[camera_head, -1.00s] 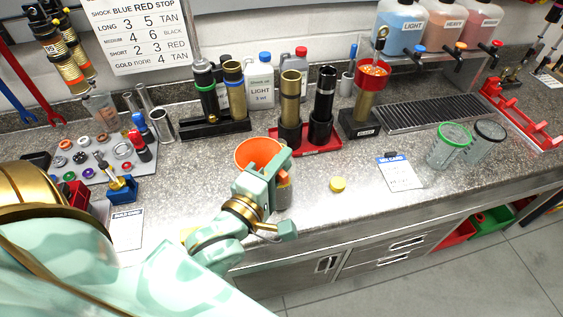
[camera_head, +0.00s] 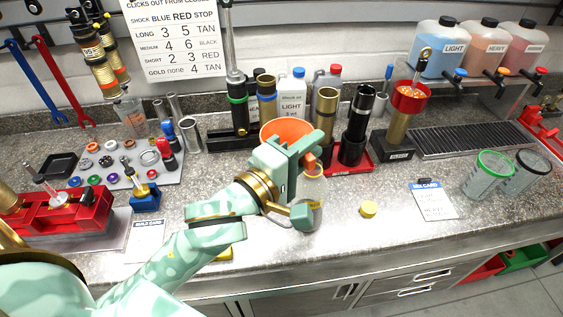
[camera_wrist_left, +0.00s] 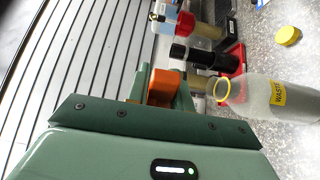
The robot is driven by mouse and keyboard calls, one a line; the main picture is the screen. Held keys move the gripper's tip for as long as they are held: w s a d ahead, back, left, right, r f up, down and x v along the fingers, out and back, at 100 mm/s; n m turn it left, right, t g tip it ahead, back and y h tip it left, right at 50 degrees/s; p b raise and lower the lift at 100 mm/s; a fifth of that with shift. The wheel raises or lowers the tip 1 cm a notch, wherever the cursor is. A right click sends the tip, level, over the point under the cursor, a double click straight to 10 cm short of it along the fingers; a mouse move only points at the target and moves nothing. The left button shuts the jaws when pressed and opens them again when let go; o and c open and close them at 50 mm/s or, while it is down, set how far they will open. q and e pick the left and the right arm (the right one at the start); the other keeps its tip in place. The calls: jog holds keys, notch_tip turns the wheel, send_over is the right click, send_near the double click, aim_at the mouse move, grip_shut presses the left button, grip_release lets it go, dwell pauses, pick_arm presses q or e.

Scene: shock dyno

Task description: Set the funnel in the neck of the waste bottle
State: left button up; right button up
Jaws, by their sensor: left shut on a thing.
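My left gripper (camera_head: 303,158) is shut on the orange funnel (camera_head: 286,131), whose wide mouth faces up in the head view. A piece of the orange funnel (camera_wrist_left: 165,86) shows between the fingers in the left wrist view. The waste bottle (camera_wrist_left: 265,96) is translucent, with a yellow-rimmed open neck and a yellow WASTE label. In the left wrist view its neck lies right of the fingers, apart from the visible orange part. In the head view the bottle (camera_head: 312,187) stands on the counter, mostly hidden by the gripper. The funnel's spout is hidden. My right gripper is out of view.
A yellow cap (camera_head: 368,209) lies on the counter right of the bottle. Dark and gold shock bodies stand behind in a red tray (camera_head: 362,164). A white card (camera_head: 432,201) lies to the right. The counter around the cap is clear.

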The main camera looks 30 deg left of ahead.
pick_arm(q)
jog(key=w+d+r+m+g+h+p, duration=0.1)
jog(key=d+r+m+g+h+p, duration=0.5)
jog(key=r+p, duration=0.55)
jog(key=w+a+f+m+g+h+b, duration=0.1)
jog(key=a+f+m+g+h, duration=0.1)
jog(key=a+f+h, duration=0.2)
notch_tip(320, 180, down, 2)
jog(key=shift+f+m, duration=0.2)
jog(key=shift+m, duration=0.1)
